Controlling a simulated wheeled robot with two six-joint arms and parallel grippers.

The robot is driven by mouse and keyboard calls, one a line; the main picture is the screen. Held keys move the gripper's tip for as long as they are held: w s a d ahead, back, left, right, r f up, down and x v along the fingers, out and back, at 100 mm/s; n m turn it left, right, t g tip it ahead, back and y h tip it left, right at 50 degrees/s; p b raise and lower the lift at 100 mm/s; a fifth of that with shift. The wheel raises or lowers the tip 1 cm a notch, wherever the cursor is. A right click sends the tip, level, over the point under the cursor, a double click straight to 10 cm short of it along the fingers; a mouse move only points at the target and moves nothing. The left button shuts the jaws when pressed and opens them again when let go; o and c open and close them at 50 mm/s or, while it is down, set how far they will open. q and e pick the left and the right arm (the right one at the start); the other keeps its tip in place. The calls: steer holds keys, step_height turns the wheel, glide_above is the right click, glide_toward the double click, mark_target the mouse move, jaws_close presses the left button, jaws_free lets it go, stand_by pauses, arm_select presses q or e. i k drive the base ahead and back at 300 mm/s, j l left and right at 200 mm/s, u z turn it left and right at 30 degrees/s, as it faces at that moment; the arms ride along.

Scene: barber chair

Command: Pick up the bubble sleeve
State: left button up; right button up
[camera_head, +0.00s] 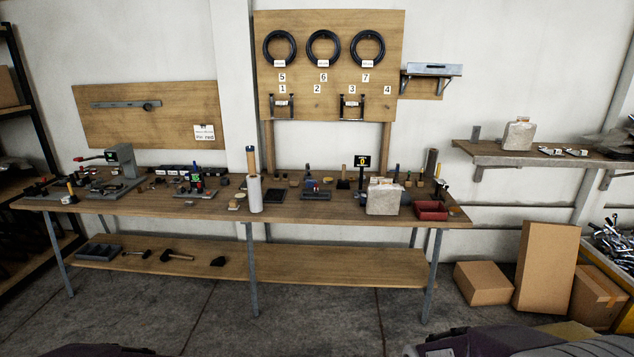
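Two pale, whitish pouch-like things could be the bubble sleeve, and I cannot tell for sure which is. One pouch (383,199) stands upright on the front right part of the long wooden workbench (330,213). The other pouch (519,135) stands on the wall shelf (490,150) at the right. Neither of my grippers can be made out in this view. Dark shapes at the bottom edge are cut off and unclear.
A red bin (431,211) sits right of the bench pouch, and a small black sign (362,162) stands behind it. A white roll (254,192) stands mid-bench. Cardboard boxes (546,266) stand on the floor at right. The floor before the bench looks clear.

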mark_target(383, 196)
steer(key=i+z, duration=0.2)
steer(key=i, duration=0.25)
steer(key=i+j+z, duration=0.2)
steer(key=i, duration=0.2)
steer(key=i+j+z, duration=0.2)
steer(key=i, duration=0.25)
steer(key=i+j+z, duration=0.2)
steer(key=i, duration=0.2)
